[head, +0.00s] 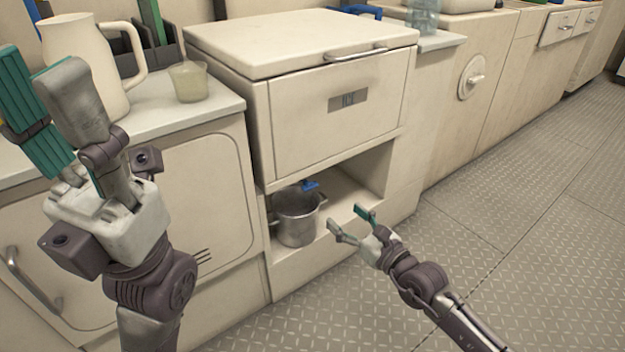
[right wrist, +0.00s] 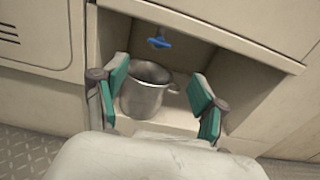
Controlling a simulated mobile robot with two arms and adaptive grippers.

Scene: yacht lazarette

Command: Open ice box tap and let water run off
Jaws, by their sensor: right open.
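The ice box (head: 330,110) is a cream cabinet with a lidded top and a steel handle. Its blue tap (head: 310,185) hangs under it inside an open recess; it also shows in the right wrist view (right wrist: 159,43). A metal pot (head: 297,217) stands upright on the recess floor below the tap, and the right wrist view shows it too (right wrist: 146,92). No water stream is visible. My right gripper (head: 351,220) is open and empty in front of the recess, apart from tap and pot. My left gripper (head: 50,105) is raised at the left; its jaw gap is unclear.
A cream jug (head: 85,65) and a glass cup (head: 188,82) stand on the left counter. The recess side walls and top edge (right wrist: 215,30) bound the space around the tap. The patterned metal floor (head: 500,210) at right is clear.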

